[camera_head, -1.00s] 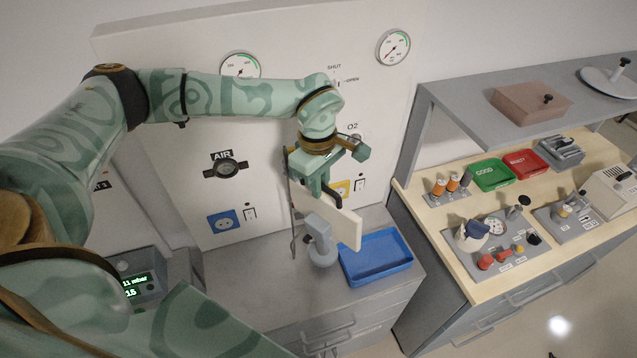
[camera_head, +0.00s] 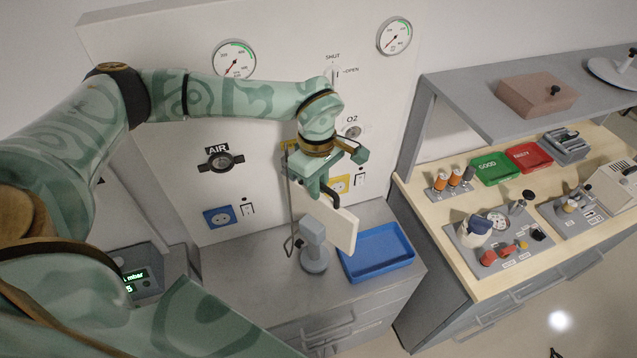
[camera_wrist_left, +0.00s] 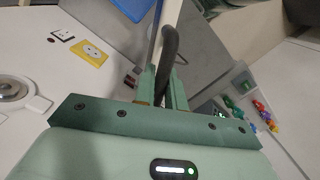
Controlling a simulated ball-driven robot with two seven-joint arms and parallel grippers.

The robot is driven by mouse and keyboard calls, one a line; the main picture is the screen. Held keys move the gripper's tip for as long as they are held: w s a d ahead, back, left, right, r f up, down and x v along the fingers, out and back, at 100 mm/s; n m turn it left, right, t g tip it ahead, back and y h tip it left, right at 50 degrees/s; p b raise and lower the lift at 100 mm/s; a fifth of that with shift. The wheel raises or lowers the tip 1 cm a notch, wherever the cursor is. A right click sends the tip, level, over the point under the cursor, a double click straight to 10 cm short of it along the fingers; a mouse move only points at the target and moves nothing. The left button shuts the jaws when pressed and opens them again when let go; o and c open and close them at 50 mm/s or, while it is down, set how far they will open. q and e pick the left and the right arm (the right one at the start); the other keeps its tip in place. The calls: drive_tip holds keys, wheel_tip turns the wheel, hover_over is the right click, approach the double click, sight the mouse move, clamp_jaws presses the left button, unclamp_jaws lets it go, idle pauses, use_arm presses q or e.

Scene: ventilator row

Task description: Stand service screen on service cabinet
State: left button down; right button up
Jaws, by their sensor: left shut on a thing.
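The service screen (camera_head: 343,229) is a flat cream panel with a dark curved handle, seen near edge-on and tilted. My left gripper (camera_head: 318,187) is shut on its handle and holds it over the back of the grey service cabinet (camera_head: 245,280), close to the wall panel. In the left wrist view the dark handle (camera_wrist_left: 169,52) stands between the fingers (camera_wrist_left: 163,88), with the pale panel edge beyond. I cannot tell whether the screen's lower edge touches anything. My right gripper is in neither view.
A thin bent rod (camera_head: 291,215) runs down left of the screen. The cabinet's left part is bare.

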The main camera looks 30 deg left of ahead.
use_arm(q)
drive_tip(key=shift+f+b, duration=0.4)
drive_tip(key=shift+f, duration=0.15)
idle(0.6)
drive_tip(key=c, duration=1.4)
unclamp_jaws()
drive_tip(key=shift+o, duration=0.2)
drive_tip(key=shift+s+f, duration=0.15)
wheel_tip(320, 180, up, 23)
drive_tip(key=p, duration=0.6)
drive_tip(key=shift+w+a+f, duration=0.2)
drive_tip(key=shift+w+a, duration=0.1)
drive_tip(key=shift+w, duration=0.05)
